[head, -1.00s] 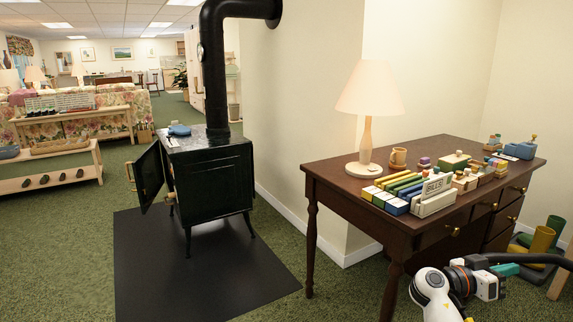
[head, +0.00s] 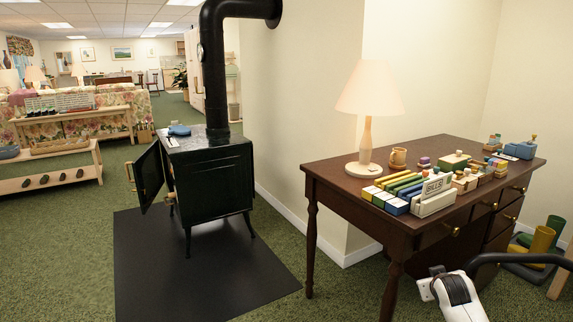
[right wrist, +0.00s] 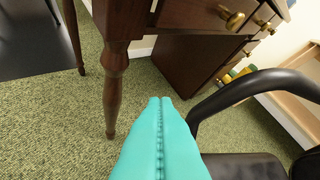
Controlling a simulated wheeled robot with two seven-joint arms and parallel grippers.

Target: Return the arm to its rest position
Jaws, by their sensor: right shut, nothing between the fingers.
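My right gripper shows in the right wrist view, its two teal fingers (right wrist: 161,103) pressed together with nothing between them. They point down toward the green carpet, in front of the dark wooden desk. In the head view only a white and black part of my right arm (head: 458,296) shows at the bottom right, and the fingers are out of sight. My left gripper is in neither view.
A black curved chair armrest (right wrist: 250,88) is close beside my right gripper. A black stove (head: 208,172) stands left on a dark mat (head: 200,290).

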